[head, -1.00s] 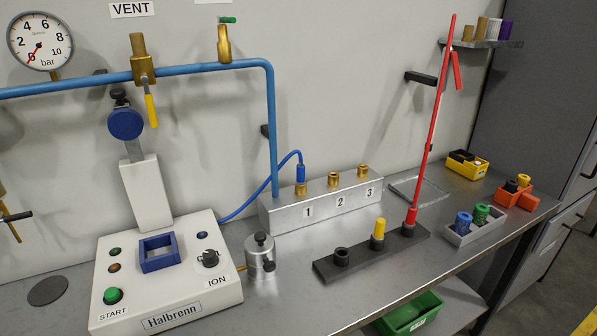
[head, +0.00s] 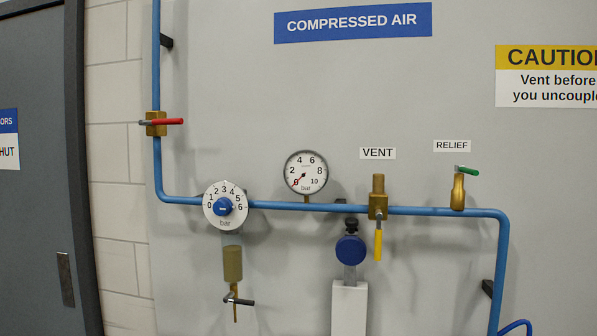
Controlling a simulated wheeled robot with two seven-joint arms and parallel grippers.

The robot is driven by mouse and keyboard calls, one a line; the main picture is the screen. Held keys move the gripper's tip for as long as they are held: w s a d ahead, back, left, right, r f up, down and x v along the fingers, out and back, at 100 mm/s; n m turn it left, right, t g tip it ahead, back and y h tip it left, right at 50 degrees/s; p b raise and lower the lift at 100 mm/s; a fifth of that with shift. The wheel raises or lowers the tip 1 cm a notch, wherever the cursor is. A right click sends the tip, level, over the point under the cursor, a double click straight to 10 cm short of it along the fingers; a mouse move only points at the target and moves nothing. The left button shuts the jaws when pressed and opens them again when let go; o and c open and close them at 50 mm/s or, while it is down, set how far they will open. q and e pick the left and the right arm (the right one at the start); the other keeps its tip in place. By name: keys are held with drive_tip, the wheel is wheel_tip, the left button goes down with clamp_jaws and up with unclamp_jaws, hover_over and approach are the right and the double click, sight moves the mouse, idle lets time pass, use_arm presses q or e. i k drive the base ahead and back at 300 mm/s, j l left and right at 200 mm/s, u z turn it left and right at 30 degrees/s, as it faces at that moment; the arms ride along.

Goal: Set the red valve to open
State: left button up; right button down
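The red valve is on the vertical blue pipe at the left of the head view. Its brass body (head: 156,124) sits in the pipe, and its red lever handle (head: 171,122) points right, nearly horizontal, across the vertical pipe. The pressure gauge (head: 306,172) has its red needle near 0 bar. Neither of my grippers is in view.
A regulator dial (head: 225,205) with a blue knob sits on the horizontal blue pipe (head: 340,208). The vent valve (head: 378,205) has a yellow lever hanging down. The relief valve (head: 458,188) has a green lever. A dark door (head: 38,180) stands at the left.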

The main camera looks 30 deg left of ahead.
sight(178, 121)
drive_tip(key=u, duration=1.85)
drive_tip(key=j+u, duration=0.4)
drive_tip(key=u, duration=0.15)
